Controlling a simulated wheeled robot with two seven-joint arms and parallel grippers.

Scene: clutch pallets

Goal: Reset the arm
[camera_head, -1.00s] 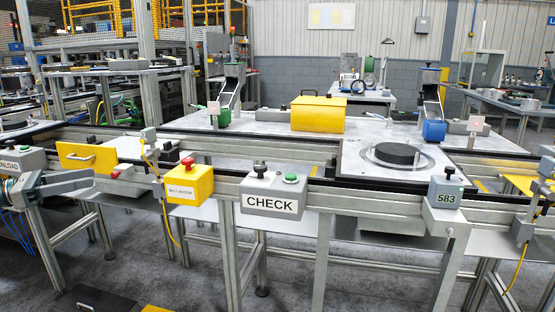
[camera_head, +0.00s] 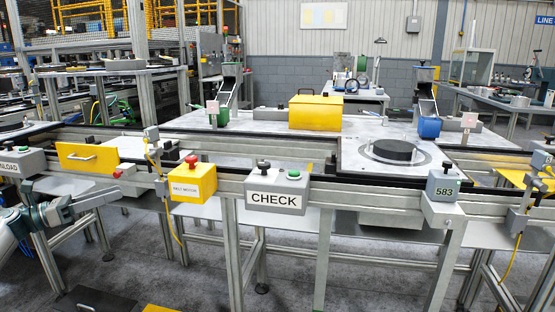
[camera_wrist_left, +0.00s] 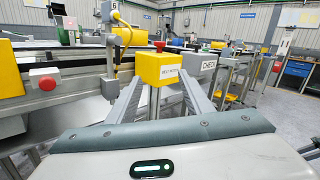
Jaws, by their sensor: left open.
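My left gripper (camera_head: 104,198) is at the left of the head view, in front of the conveyor's front rail, with nothing held. In the left wrist view its two grey fingers (camera_wrist_left: 160,98) stand apart with an empty gap. Beyond them is the yellow belt motor box (camera_wrist_left: 160,70) with a red button, which also shows in the head view (camera_head: 192,185). I cannot tell the exact distance between the fingers and the box. My right gripper is not in view.
The conveyor's metal rail (camera_head: 330,192) runs across the front. It carries a CHECK box (camera_head: 275,196), a 583 box (camera_head: 443,187) and a sensor post (camera_head: 155,165). A black disc (camera_head: 394,150) lies on a pallet (camera_head: 352,158) at the right.

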